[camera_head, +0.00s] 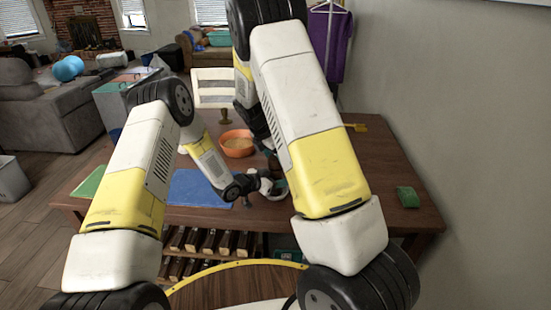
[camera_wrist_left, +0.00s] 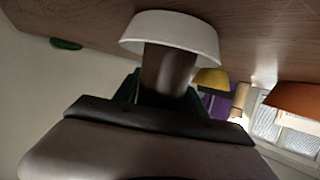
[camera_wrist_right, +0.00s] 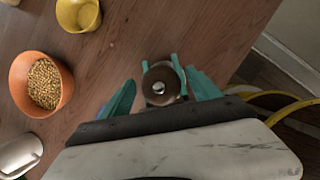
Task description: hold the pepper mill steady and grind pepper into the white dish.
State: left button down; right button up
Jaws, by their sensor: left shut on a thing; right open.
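The dark brown pepper mill (camera_wrist_left: 167,72) is clamped in my left gripper (camera_wrist_left: 165,88), whose teal fingers show at its sides in the left wrist view. The white dish (camera_wrist_left: 190,30) is on the table, behind the mill in that view. In the right wrist view the mill's round top (camera_wrist_right: 161,84) with a shiny knob faces my camera. My right gripper (camera_wrist_right: 162,90) is open above it, one teal finger on each side, apart from the top. In the head view both grippers crowd together behind my right arm, and the mill and dish are mostly hidden.
An orange bowl of grain (camera_head: 237,145) stands close by, left of the grippers. A yellow cup (camera_wrist_right: 78,14) stands beyond it. A blue mat (camera_head: 200,187) and a green item (camera_head: 407,197) lie on the wooden table (camera_head: 385,160). The table's right part is mostly free, beside a wall.

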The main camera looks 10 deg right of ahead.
jog(key=shift+c, duration=0.4)
jog(key=c, duration=1.3)
jog(key=shift+m, duration=0.4)
jog(key=m+g, duration=0.2)
jog(key=m, duration=0.2)
jog(key=shift+m, duration=0.3)
jog(key=m+g, duration=0.2)
jog(key=m, duration=0.3)
jog(key=o, duration=1.4)
